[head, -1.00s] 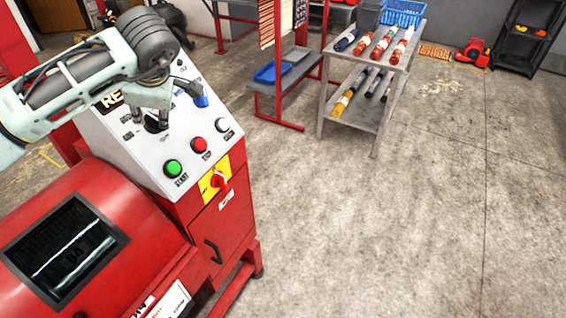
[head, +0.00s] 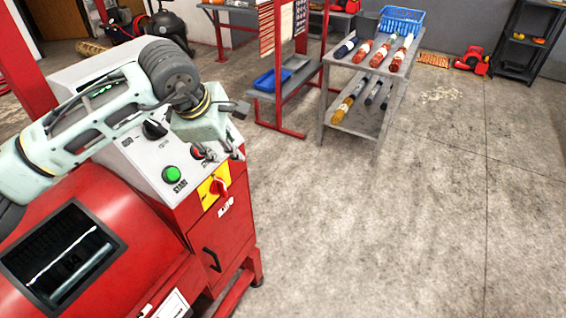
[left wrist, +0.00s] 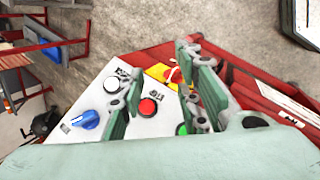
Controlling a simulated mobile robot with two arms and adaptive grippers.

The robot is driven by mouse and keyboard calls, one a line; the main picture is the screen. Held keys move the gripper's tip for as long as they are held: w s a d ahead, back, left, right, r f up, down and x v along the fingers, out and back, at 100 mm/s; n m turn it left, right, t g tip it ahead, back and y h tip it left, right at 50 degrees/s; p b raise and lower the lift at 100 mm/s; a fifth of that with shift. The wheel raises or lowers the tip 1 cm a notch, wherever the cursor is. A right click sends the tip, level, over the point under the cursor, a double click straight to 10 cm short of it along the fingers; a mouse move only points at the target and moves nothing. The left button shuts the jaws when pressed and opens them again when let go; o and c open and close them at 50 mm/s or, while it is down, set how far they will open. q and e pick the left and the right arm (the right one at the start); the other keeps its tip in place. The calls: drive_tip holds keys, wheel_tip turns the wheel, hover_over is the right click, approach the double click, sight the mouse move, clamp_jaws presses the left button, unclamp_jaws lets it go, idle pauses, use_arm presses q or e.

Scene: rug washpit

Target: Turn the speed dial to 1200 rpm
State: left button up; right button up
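The speed dial, a black knob (head: 155,128), sits on the sloped grey panel (head: 148,165) of the red machine. Small printed marks surround it, too blurred to read surely, and I cannot tell its setting. My left gripper (head: 218,152) is in front of the dial and to its right, over the red stop button (head: 200,153), apart from the dial. In the left wrist view its two fingers (left wrist: 163,90) are spread with the red button (left wrist: 146,108) showing between them, and nothing is held. The dial is not visible there. My right gripper is out of view.
Also on the panel are a green start button (head: 172,175), a white button (left wrist: 111,84) and a blue knob (left wrist: 85,119). A red switch on a yellow plate (head: 208,193) is on the machine's front. A grey cart (head: 348,103) stands beyond open floor.

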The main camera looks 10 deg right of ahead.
use_arm(q)
drive_tip(key=s+d+g+h, duration=0.1)
drive_tip(key=s+d+h, duration=0.2)
drive_tip(key=d, duration=0.3)
drive_tip(key=s+d+f+g+h, duration=0.1)
drive_tip(key=s+d+h, duration=0.1)
drive_tip(key=s+d, duration=0.2)
drive_tip(key=shift+d+g+h, duration=0.3)
drive_tip(key=shift+d+h, duration=0.1)
drive_tip(key=shift+d, duration=0.45)
drive_tip(key=shift+f, duration=0.1)
